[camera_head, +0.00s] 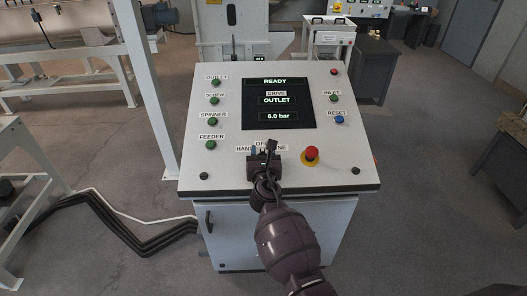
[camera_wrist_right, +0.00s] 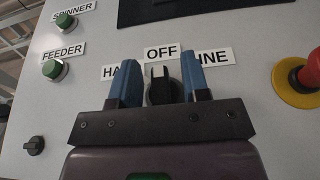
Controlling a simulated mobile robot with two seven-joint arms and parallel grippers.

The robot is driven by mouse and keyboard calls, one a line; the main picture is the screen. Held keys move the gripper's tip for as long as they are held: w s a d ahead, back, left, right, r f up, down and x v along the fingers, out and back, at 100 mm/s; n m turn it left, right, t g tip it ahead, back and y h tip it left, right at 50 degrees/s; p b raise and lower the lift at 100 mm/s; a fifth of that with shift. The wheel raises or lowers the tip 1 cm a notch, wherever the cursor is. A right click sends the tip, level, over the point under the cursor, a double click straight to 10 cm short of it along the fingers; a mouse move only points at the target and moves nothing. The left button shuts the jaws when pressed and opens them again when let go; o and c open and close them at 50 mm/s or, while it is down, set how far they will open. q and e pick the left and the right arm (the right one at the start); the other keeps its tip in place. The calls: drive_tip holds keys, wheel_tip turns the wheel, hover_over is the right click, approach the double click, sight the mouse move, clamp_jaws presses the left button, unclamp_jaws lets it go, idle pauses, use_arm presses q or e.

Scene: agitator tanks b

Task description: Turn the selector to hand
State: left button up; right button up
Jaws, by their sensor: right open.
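The selector (camera_wrist_right: 160,86) is a small black knob on the sloped control panel. In the right wrist view its handle looks upright, towards the OFF label (camera_wrist_right: 161,53). The HAND label (camera_wrist_right: 108,72) is to its left and the LINE label (camera_wrist_right: 216,56) to its right, both partly covered by my fingers. My right gripper (camera_wrist_right: 160,67) is open, its blue fingers on either side of the knob; I cannot tell whether they touch it. In the head view my right gripper (camera_head: 264,151) hides the selector. My left gripper is not in view.
A red emergency button (camera_head: 311,153) on a yellow ring sits just right of the gripper. Green buttons, such as FEEDER (camera_head: 210,145), line the panel's left side. A blue RESET button (camera_head: 339,120) is at the right. The screen (camera_head: 278,104) reads READY, OUTLET, 6.0 bar.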

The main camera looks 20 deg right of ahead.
drive_tip(key=shift+c, duration=0.3)
clamp_jaws()
